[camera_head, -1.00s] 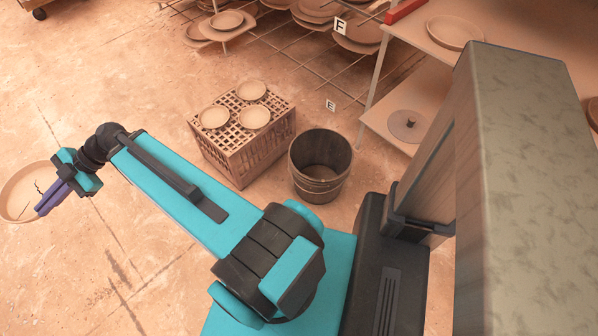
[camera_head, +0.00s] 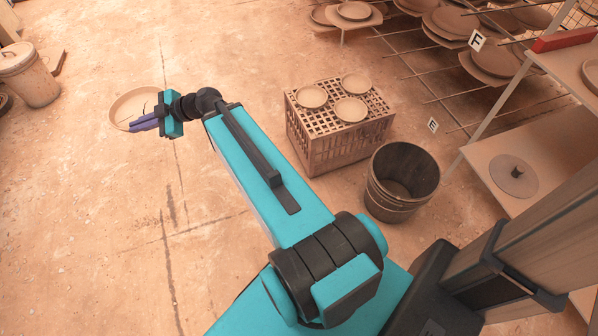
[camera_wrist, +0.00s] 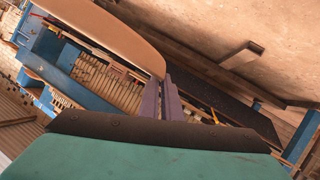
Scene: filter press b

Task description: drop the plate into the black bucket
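A round tan plate (camera_head: 133,104) is in my gripper (camera_head: 144,122) at the left of the head view, held up clear of the floor. My purple fingers are shut on its rim. In the wrist view the fingers (camera_wrist: 170,98) lie close together and the plate (camera_wrist: 112,38) shows edge-on at upper left. The black bucket (camera_head: 396,205) stands on the floor right of centre in the head view. Its open top shows and its inside looks empty. My gripper and the plate are well to the left of the bucket, apart from it.
A latticed crate (camera_head: 335,150) with three plates on top stands just left of the bucket. A shelf (camera_head: 540,150) with a round disc is to its right. Racks of plates (camera_head: 470,30) stand behind. A lidded bin (camera_head: 28,78) is far left.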

